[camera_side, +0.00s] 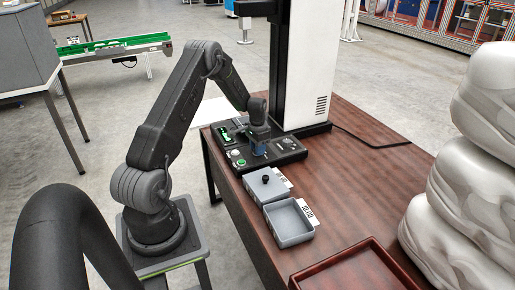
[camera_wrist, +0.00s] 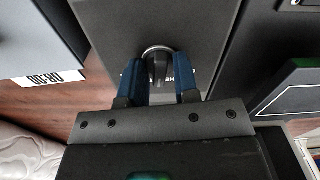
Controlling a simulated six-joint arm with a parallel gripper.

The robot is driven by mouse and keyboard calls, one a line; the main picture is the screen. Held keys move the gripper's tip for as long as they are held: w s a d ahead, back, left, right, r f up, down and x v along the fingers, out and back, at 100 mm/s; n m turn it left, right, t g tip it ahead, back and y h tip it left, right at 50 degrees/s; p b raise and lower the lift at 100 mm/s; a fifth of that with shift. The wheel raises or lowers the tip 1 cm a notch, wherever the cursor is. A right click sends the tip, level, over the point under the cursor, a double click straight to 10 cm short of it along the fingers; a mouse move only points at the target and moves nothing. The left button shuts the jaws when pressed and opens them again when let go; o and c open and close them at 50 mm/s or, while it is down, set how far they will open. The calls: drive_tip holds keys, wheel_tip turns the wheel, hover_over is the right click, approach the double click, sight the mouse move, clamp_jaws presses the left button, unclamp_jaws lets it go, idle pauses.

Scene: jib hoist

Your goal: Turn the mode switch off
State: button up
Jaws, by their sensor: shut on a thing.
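The mode switch (camera_wrist: 158,58) is a dark round knob with a raised grip on the control panel (camera_wrist: 195,25). In the wrist view white letters show on both sides of it, partly covered by my fingers. My gripper (camera_wrist: 160,75) has its two blue fingers on either side of the knob and is shut on it. In the side view my gripper (camera_side: 258,149) reaches down onto the black panel (camera_side: 287,155), and the knob is hidden there. I cannot read which position the switch points to.
The panel carries a lit green display (camera_side: 224,133), a white button (camera_side: 236,153) and a green button (camera_side: 241,163). A tall white housing (camera_side: 307,65) stands behind. White sacks (camera_side: 470,190) are at right.

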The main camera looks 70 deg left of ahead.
drive_tip(key=n, duration=1.3)
drive_tip(key=shift+n, duration=0.4)
idle(0.3)
drive_tip(key=o, duration=0.9)
wheel_tip(320, 180, up, 14)
drive_tip(key=shift+f, duration=0.1)
